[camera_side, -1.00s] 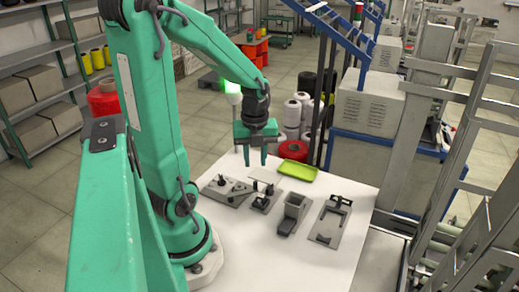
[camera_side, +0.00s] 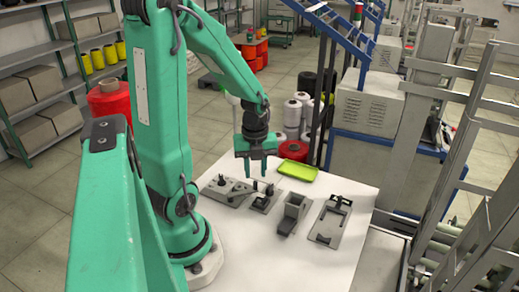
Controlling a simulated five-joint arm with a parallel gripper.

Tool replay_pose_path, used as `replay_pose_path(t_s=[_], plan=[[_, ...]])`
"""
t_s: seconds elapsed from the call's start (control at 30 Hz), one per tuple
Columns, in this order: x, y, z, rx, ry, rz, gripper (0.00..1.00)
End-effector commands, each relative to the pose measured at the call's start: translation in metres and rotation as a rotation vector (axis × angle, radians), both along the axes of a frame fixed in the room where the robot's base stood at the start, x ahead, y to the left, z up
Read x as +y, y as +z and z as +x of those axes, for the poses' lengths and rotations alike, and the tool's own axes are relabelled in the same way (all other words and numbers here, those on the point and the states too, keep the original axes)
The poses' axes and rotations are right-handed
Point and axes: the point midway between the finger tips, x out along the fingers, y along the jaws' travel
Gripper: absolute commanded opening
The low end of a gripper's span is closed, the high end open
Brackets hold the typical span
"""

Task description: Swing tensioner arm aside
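My gripper (camera_side: 255,172) is green and points down over the back of the white table. Its two fingers are apart, with nothing visible between them. Below it is a small grey fixture with dark upright parts (camera_side: 263,198). To its left is a flat grey plate with dark posts and a lever-like piece (camera_side: 228,190). I cannot tell for certain which of these parts is the tensioner arm. The fingertips appear just above the small fixture; whether they touch it cannot be told.
A grey open box-like fixture (camera_side: 294,212) and a flat grey frame fixture (camera_side: 330,221) stand to the right on the white table (camera_side: 285,262). A lime-green tray (camera_side: 298,172) lies at the back edge, with red and white spools behind it. The table's front is clear.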

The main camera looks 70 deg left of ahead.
Motion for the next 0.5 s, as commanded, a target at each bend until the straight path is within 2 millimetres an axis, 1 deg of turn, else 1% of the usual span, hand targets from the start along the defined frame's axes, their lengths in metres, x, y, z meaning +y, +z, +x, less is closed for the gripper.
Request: replay_pose_path(t_s=[0.5], plan=[[0.0, -0.034, 0.0, 0.002, 0.0, -0.001, 0.29]])
